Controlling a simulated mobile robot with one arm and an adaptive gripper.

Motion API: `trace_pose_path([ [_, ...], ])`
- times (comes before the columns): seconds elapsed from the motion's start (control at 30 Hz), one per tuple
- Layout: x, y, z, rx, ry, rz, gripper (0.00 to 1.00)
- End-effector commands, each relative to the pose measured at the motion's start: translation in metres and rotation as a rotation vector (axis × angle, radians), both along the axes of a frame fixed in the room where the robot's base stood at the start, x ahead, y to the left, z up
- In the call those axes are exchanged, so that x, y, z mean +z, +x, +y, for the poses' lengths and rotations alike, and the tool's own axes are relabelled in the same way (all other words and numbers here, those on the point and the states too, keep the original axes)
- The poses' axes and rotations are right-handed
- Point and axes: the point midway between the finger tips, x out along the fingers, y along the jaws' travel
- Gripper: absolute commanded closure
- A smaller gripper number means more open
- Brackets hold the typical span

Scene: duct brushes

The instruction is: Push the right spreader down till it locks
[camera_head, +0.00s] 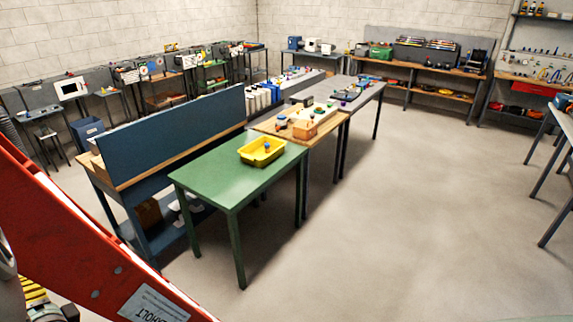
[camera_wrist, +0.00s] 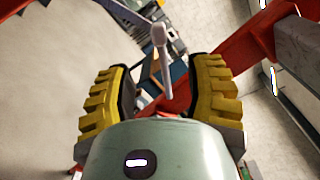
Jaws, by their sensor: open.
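My gripper (camera_wrist: 160,88) shows in the wrist view with its two yellow ribbed fingers wide apart and nothing clamped between them. A pale grey rod with a rounded end (camera_wrist: 159,36) lies beyond the fingers, in line with the gap. It may be the right spreader, but I cannot tell for sure, nor whether it is locked or touched. A red rail (camera_wrist: 245,48) runs diagonally behind the right finger. In the head view a large red rail (camera_head: 75,235) with a white label crosses the lower left. A yellow ribbed piece, perhaps a finger, shows at the bottom left edge.
A green table (camera_head: 235,180) with a yellow tray (camera_head: 262,152) stands beyond the red rail. A blue-backed workbench (camera_head: 165,140) is behind it. Wooden-topped benches line the walls. The grey floor (camera_head: 400,215) at centre right is clear.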

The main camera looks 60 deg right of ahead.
Motion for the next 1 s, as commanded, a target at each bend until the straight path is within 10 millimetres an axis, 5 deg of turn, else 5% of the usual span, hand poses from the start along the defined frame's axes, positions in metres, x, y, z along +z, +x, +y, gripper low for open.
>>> trace_pose_path([
  [1.0, 0.0, 0.082, -0.003, -0.006, 0.003, 0.001, 0.47],
])
